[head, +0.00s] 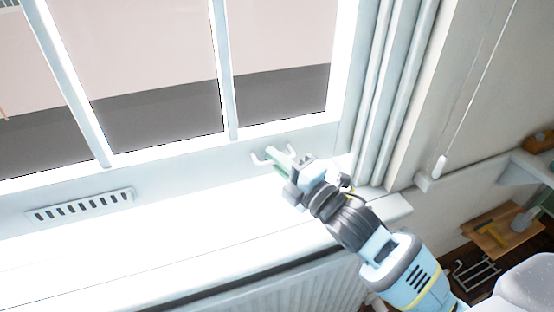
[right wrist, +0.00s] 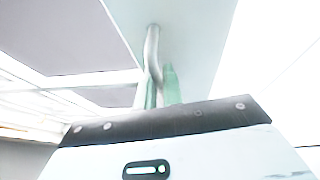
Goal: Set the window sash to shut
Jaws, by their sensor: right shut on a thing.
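The window sash (head: 228,75) is a white frame with glazing bars, and its bottom rail runs low above the bright white sill (head: 130,255). A pale lift handle (head: 258,160) with curved ends sits on the bottom rail near its right end. My right gripper (head: 279,162) reaches up from the lower right, its green fingers shut on the handle. In the right wrist view, the handle (right wrist: 152,50) is a bent metal bar running down between the green fingers (right wrist: 160,92). Glare hides whether the rail touches the sill. My left gripper is not in view.
A slotted vent (head: 80,207) is at the lower left, and a ribbed radiator (head: 290,292) stands below the sill. A cord with a white pull (head: 440,166) hangs at the right. A wooden board (head: 503,230) and a rack are at the lower right.

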